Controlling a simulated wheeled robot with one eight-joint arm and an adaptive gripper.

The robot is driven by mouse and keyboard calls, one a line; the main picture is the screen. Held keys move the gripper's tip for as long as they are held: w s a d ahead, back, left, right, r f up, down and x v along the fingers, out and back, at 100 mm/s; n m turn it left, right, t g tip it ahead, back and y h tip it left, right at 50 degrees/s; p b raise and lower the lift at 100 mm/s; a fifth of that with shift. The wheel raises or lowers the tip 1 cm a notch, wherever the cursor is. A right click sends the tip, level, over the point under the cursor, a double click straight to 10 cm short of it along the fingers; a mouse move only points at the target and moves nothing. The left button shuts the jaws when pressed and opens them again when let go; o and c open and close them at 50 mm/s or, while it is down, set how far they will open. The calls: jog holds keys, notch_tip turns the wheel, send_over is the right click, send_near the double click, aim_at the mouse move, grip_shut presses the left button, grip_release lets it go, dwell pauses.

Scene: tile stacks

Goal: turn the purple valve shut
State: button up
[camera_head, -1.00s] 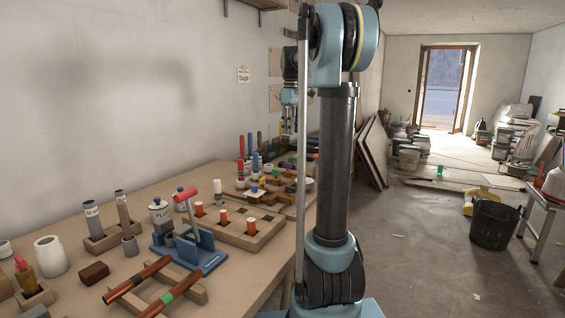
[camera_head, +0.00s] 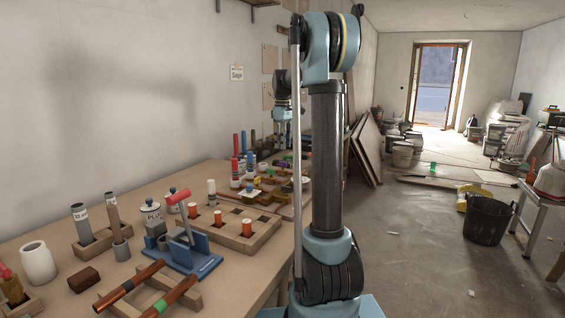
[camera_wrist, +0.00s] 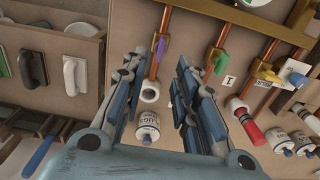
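The purple valve handle (camera_wrist: 160,48) shows in the wrist view on a vertical copper pipe, at the upper middle. My gripper (camera_wrist: 160,63) is open, its two blue-grey fingers spread wide with nothing between them held. The purple handle appears in the gap between the fingertips; I see no contact. The handle looks roughly in line with its pipe. In the head view my gripper (camera_head: 284,128) hangs over the far part of the bench, partly hidden behind my arm.
A green valve handle (camera_wrist: 221,62) is on the pipe to the right, near a white tag (camera_wrist: 229,80). A labelled can (camera_wrist: 147,128) stands below the purple valve. A red-handled thing (camera_wrist: 245,124) lies to the right. A rack of trowels (camera_wrist: 76,48) is at left.

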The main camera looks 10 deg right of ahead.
aim_at(283, 164)
notch_tip(283, 164, down, 8)
jog(key=shift+f, duration=0.1)
dwell(0.4)
grip_shut()
